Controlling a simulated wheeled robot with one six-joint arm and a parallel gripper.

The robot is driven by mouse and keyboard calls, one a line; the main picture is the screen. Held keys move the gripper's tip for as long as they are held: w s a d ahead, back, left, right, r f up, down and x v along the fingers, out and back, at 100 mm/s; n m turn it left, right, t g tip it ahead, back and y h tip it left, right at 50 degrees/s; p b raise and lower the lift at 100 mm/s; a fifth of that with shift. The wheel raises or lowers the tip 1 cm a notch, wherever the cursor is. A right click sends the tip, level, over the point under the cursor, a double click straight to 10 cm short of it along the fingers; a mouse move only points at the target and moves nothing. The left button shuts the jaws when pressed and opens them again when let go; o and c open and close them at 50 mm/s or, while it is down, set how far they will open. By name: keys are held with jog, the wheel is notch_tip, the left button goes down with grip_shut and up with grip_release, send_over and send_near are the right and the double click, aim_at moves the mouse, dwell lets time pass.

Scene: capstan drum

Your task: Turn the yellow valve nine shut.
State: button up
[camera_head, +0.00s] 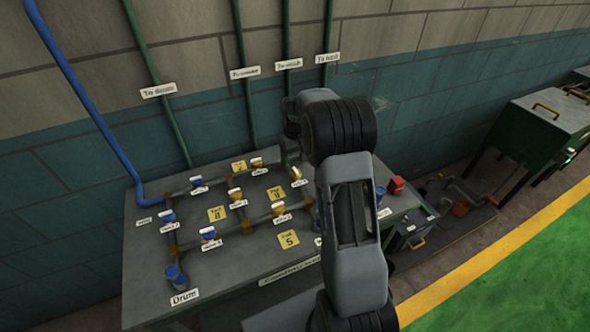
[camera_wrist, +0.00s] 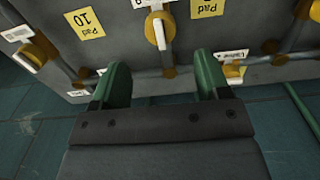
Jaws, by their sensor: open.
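The valve bench carries several valves with yellow or blue handles. Its yellow-handled valves include one at the right (camera_head: 296,175), one at the back (camera_head: 257,163), one in the middle (camera_head: 235,194) and one in front (camera_head: 278,209). Their small labels are too blurred for me to tell which is valve nine. In the wrist view, one yellow valve with a pale handle (camera_wrist: 160,32) stands beyond the fingers. Another yellow valve (camera_wrist: 235,72) lies to the right of the right finger. My gripper (camera_wrist: 163,82) is open and empty, apart from both valves; my arm hides it in the head view.
Yellow pad plates, one reading Pad 10 (camera_wrist: 85,22), lie between the pipes. A blue pipe (camera_head: 85,100) and several green pipes run up the wall. A red block (camera_head: 396,185) sits at the bench's right. Green floor (camera_head: 520,270) lies clear at the right.

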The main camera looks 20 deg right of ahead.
aim_at(295, 170)
jog(key=shift+f+p, duration=0.5)
jog(key=shift+f, duration=3.1)
jog(key=c, duration=0.9)
